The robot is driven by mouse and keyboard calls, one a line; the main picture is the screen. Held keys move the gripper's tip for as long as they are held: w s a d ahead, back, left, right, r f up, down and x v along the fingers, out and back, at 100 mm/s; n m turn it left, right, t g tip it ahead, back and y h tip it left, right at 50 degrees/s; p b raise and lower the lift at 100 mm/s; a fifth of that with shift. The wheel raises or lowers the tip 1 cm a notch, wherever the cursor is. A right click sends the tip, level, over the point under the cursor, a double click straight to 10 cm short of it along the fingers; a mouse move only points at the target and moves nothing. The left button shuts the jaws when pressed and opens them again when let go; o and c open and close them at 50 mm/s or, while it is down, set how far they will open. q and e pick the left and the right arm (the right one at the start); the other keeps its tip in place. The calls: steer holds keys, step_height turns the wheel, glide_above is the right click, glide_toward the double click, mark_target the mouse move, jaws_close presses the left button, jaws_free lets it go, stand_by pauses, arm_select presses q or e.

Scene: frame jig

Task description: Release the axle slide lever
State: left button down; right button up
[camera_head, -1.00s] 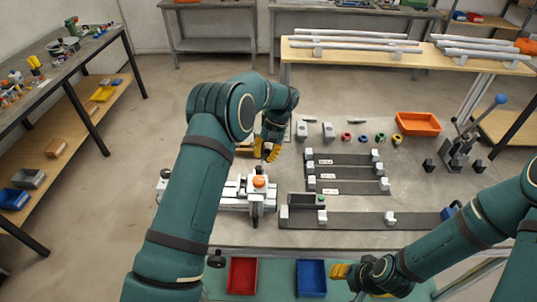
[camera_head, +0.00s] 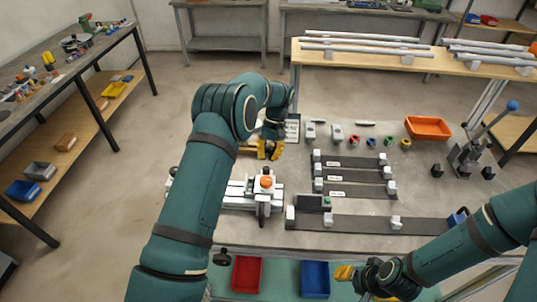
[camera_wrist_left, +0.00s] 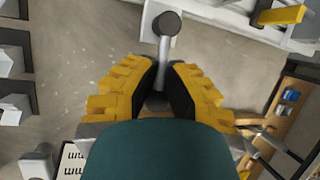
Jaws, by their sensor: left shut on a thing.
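My left gripper (camera_head: 270,150) hangs over the bench behind the white slide fixture (camera_head: 237,200) with the orange knob. In the left wrist view its yellow fingers (camera_wrist_left: 160,97) are closed around the lower end of a grey lever (camera_wrist_left: 164,50). The lever's other end has a dark round cap, near the white fixture part at the top of that view. The lever is hidden behind the gripper in the head view. My right gripper (camera_head: 343,273) is low at the front edge, by the blue bin; its opening cannot be made out.
Dark rail jigs (camera_head: 350,222) with white end blocks lie right of the fixture. An orange tray (camera_head: 428,128) and a blue-knobbed lever press (camera_head: 470,152) stand at the bench's right. A red bin (camera_head: 247,273) and a blue bin (camera_head: 314,278) sit below the front edge.

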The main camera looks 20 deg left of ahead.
arm_select(q)
steer(key=shift+a+r, duration=0.1)
steer(key=shift+a, duration=0.05)
steer(key=c, duration=1)
jaws_free()
steer(key=shift+c, duration=0.2)
steer(key=v, duration=0.7)
steer(key=shift+r, duration=0.2)
steer(key=shift+f, duration=0.1)
